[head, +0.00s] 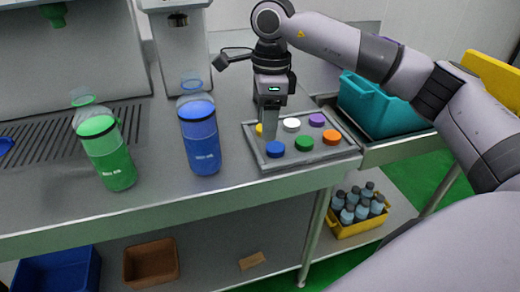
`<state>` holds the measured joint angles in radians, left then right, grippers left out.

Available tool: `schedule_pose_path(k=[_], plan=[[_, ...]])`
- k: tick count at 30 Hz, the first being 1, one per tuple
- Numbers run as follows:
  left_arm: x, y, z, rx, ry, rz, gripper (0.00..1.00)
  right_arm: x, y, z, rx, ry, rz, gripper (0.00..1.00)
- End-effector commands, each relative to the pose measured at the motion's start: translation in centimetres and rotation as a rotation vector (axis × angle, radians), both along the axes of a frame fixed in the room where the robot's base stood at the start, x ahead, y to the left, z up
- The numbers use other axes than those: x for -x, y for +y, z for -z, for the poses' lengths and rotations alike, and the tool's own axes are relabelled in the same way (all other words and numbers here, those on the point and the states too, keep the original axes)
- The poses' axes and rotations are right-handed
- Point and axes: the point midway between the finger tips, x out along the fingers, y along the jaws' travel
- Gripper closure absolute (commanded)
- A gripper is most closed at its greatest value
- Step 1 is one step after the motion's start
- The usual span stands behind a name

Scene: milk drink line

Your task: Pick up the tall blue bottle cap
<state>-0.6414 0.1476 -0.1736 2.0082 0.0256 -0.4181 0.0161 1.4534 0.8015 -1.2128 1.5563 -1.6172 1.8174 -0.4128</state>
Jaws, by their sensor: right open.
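The blue cap (275,149) lies in the front left of a grey tray (316,164) on the counter. Yellow (259,129), white (291,125), purple (317,120), green (304,143) and orange (331,137) caps lie in the same tray. My right gripper (270,133) points down over the tray's left side, just behind the blue cap; it is open and partly hides the yellow cap. Whether its fingertips touch any cap is unclear. A tall bottle with blue contents (203,143) stands left of the tray. My left gripper is out of view.
A bottle with green contents (109,158) stands further left on the counter (160,199). A teal crate (384,108) is right of the tray. Below are a yellow crate of bottles (353,229), a blue bin (58,274) and a brown bin (151,265). Dispensing machines stand behind.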

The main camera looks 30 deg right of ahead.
Motion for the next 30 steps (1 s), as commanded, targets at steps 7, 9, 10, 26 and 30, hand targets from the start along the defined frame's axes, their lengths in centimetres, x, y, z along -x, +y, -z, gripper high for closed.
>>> schedule_pose_path(k=[7,9,10,26,30], plan=[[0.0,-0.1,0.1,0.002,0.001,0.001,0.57,-0.1,-1.6,0.8,0.052,-0.006,0.015,0.49],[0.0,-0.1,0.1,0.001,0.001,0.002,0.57,0.0,-1.7,1.6,0.052,-0.006,0.015,0.49],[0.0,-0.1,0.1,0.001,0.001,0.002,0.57,0.0,-1.7,1.9,0.051,-0.006,0.015,0.49],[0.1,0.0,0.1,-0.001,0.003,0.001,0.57,0.2,-2.4,6.5,0.048,-0.009,0.013,0.49],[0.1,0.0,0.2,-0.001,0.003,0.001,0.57,0.2,-2.4,6.5,0.048,-0.009,0.014,0.72]])
